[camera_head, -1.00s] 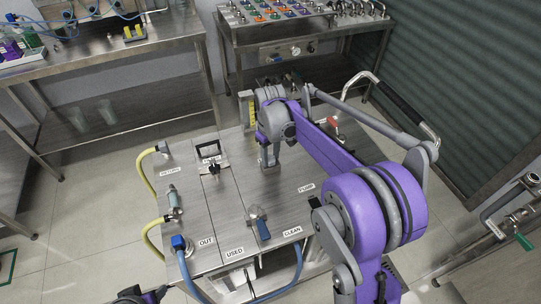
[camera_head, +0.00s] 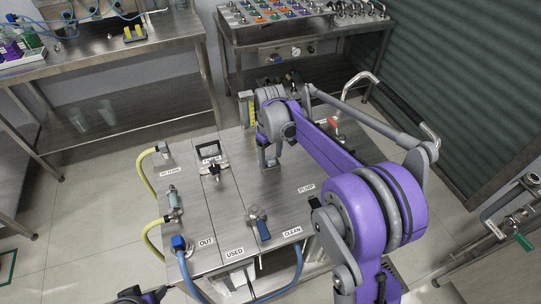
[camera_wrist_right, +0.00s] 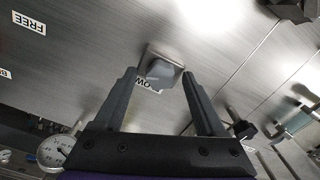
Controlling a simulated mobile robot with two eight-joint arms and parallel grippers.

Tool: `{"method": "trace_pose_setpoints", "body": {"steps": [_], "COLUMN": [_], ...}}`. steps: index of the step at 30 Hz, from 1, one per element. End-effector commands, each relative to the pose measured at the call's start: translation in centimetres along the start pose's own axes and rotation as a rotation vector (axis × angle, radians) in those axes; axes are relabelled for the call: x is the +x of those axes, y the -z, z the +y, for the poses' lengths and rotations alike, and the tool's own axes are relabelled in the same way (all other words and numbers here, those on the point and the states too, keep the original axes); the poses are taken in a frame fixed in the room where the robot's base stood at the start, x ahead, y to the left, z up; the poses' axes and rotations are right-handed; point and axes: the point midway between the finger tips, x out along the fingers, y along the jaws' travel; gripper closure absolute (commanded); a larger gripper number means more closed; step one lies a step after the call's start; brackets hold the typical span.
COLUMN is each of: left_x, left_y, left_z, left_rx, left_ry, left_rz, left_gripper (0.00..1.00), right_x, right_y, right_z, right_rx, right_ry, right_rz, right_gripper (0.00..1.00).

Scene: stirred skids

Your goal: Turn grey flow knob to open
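The grey flow knob (camera_wrist_right: 162,70) shows in the right wrist view as a small block on a square base plate on the steel top. A partly covered label reading "OW" is beside it. My right gripper (camera_wrist_right: 160,78) is open, with one finger on either side of the knob and visible gaps between. Whether the fingertips reach down beside it I cannot tell. In the head view my right gripper (camera_head: 269,160) points down at the steel skid top, and the knob is hidden by it. A purple and black part of my left arm shows at the bottom edge; its gripper is not visible.
The skid top (camera_head: 235,195) carries a black-handled clamp (camera_head: 213,168), a blue-handled valve (camera_head: 260,224), a red-handled valve (camera_head: 334,124) and hoses at its left and front edges. A gauge (camera_wrist_right: 56,150) shows in the wrist view. Steel benches stand behind.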

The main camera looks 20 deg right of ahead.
Motion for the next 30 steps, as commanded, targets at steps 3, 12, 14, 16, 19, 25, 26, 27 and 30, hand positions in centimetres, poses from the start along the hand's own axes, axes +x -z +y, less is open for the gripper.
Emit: {"method": "trace_pose_setpoints", "body": {"steps": [3,12,14,16,19,25,26,27,30], "left_x": [0.0,-0.3,-0.4,-0.5,-0.6,-0.7,-0.7,-0.7,-0.7], "left_y": [0.0,0.2,0.3,0.3,0.4,0.5,0.5,0.5,0.5], "left_z": [0.0,0.0,0.0,0.0,0.0,0.0,0.0,0.0,0.0], "left_rx": [0.000,0.000,0.000,0.000,0.000,0.000,0.000,0.000,0.000], "left_ry": [0.000,0.000,0.000,0.000,0.000,0.000,0.000,0.000,0.000], "left_rz": [0.000,0.001,0.002,0.002,0.003,0.003,0.003,0.003,0.003], "left_gripper": [0.40,0.40,0.40,0.40,0.40,0.40,0.40,0.40,0.40], "right_x": [0.0,-3.9,-5.2,-6.6,-8.4,-10.5,-10.6,-10.8,-10.8], "right_y": [0.0,0.0,0.0,0.0,0.0,0.0,0.0,0.0,0.0], "right_z": [0.0,0.0,0.0,0.0,0.0,0.0,0.0,0.0,0.0], "right_rx": [0.000,0.000,0.000,0.000,0.000,0.000,0.000,0.000,0.000], "right_ry": [0.000,0.000,0.000,0.000,0.000,0.000,0.000,0.000,0.000], "right_rz": [0.000,0.000,0.000,0.000,0.000,0.000,0.000,0.000,0.000], "right_gripper": [0.27,0.27,0.27,0.27,0.27,0.27,0.27,0.27,0.27]}}
